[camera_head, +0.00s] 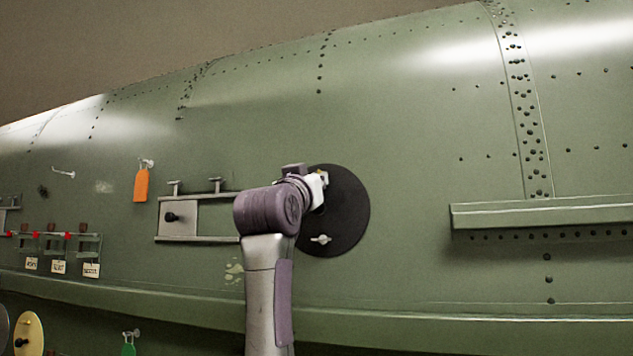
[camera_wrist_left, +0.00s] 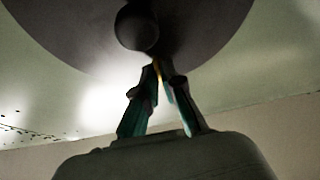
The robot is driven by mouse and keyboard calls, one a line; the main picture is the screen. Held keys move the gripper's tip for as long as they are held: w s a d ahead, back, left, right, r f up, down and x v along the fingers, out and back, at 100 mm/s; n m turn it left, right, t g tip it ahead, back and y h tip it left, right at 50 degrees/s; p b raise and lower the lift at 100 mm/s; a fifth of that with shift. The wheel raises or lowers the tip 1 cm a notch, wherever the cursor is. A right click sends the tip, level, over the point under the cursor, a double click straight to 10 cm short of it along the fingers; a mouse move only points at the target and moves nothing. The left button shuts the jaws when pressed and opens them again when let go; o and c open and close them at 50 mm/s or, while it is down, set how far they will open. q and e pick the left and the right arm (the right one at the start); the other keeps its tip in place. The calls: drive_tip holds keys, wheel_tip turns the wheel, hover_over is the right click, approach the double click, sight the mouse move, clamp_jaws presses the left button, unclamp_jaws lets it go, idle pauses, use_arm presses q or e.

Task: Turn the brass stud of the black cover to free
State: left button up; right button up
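The black cover (camera_head: 350,210) is a round dark disc on the green fuselage skin, and its dark underside fills the top of the left wrist view (camera_wrist_left: 215,25). My left gripper (camera_head: 320,190) is at the cover's upper part, with my arm in front of its left side. In the left wrist view its fingers (camera_wrist_left: 157,66) close together at the cover around a thin yellow sliver, the brass stud (camera_wrist_left: 157,71). The stud is mostly hidden by the fingertips. A dark round knob (camera_wrist_left: 137,27) stands beside them. A pale wing-shaped stud (camera_head: 320,239) shows low on the cover. My right gripper is out of view.
A bracket with a pale plate (camera_head: 183,220) is left of my arm, with an orange tag (camera_head: 141,185) above it. A green ledge (camera_head: 550,213) juts out at the right. A yellow disc (camera_head: 28,333) is at lower left.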

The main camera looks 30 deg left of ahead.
use_arm(q)
drive_tip(key=o, duration=0.3)
drive_tip(key=v, duration=1.2)
